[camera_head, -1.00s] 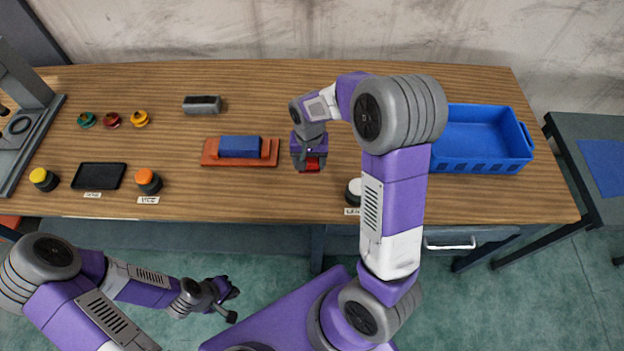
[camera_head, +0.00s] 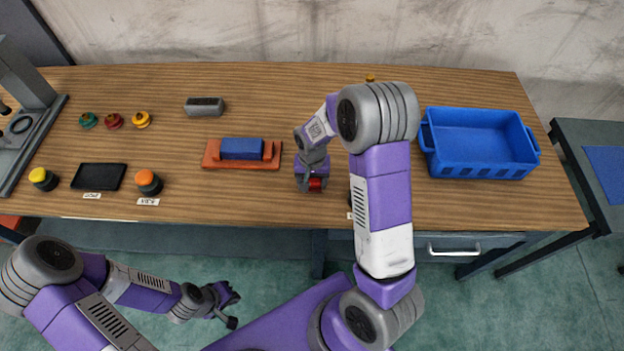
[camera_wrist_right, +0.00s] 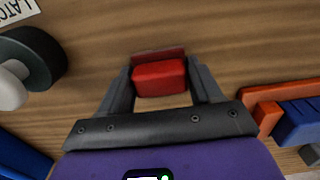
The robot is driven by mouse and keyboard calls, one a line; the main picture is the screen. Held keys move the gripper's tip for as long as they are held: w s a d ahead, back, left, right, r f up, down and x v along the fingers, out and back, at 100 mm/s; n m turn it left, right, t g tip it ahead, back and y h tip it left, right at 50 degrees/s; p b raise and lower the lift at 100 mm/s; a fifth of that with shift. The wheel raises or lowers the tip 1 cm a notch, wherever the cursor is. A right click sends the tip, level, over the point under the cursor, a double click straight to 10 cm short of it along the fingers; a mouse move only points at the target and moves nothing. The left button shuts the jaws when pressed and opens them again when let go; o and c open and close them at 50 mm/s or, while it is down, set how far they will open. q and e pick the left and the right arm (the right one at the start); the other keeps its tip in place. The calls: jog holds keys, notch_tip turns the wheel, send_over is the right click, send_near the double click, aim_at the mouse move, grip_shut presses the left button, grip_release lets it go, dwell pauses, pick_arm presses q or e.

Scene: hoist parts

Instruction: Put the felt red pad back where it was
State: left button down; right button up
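The red pad (camera_head: 315,185) is between the fingers of my right gripper (camera_head: 313,183), over the front part of the wooden table, right of the orange-red holder. In the right wrist view the red pad (camera_wrist_right: 160,77) has a finger on each side, with a darker red strip along its far edge. The gripper is shut on it. I cannot tell whether the pad touches the tabletop. My left gripper (camera_head: 226,301) is open and empty, below the table's front edge.
The orange-red holder (camera_head: 211,160) carries a blue block (camera_head: 241,148). A black rectangular tray (camera_head: 98,177), an orange-topped knob (camera_head: 148,182) and a yellow-topped knob (camera_head: 43,179) are at left. A blue crate (camera_head: 480,170) is at right. A white-topped dark knob (camera_wrist_right: 30,65) stands near my right gripper.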

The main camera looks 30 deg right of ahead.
aim_at(312, 180)
jog(key=o, duration=0.5)
jog(key=shift+c, duration=0.2)
jog(key=shift+r+p, duration=0.3)
jog(key=shift+r, duration=0.25)
notch_tip(312, 180, up, 11)
jog(key=p, duration=0.2)
jog(key=shift+r, duration=0.15)
